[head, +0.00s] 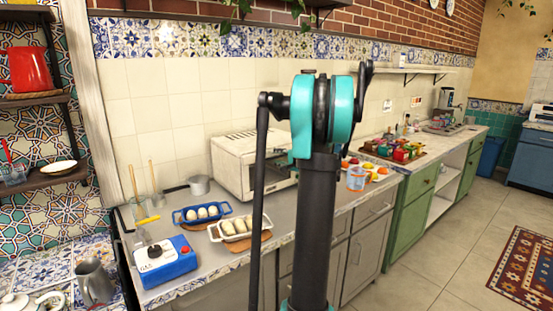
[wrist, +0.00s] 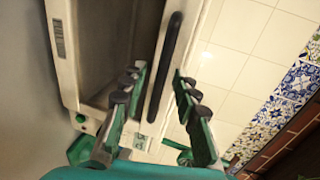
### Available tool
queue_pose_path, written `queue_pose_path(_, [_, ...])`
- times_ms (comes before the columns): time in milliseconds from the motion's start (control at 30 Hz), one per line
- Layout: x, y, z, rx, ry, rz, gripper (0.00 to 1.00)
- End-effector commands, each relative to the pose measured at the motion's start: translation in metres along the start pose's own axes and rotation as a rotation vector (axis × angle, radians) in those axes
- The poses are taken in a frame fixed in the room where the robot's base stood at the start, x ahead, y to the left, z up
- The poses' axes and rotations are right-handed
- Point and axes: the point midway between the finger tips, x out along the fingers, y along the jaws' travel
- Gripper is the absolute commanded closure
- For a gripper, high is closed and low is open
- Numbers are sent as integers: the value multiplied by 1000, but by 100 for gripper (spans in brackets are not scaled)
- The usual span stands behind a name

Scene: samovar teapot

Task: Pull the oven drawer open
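The oven is a white countertop box (head: 236,165) on the grey counter in the head view, partly hidden behind my arm. My gripper (wrist: 158,72) is open in the wrist view, with one finger on each side of the handle in the picture. I cannot tell whether the fingers touch it or how far in front they are. In the head view the gripper is hidden.
Fruit and a glass (head: 356,179) stand to the right. The tiled wall (wrist: 255,45) is close behind.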

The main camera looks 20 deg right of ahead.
Motion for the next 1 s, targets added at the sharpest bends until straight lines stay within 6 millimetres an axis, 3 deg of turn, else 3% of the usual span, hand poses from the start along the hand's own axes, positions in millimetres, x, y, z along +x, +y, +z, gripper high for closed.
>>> queue_pose_path(367, [7,0,0,0,1,0,70])
queue_pose_path(633, [7,0,0,0,1,0,100])
queue_pose_path(1000, [7,0,0,0,1,0,100])
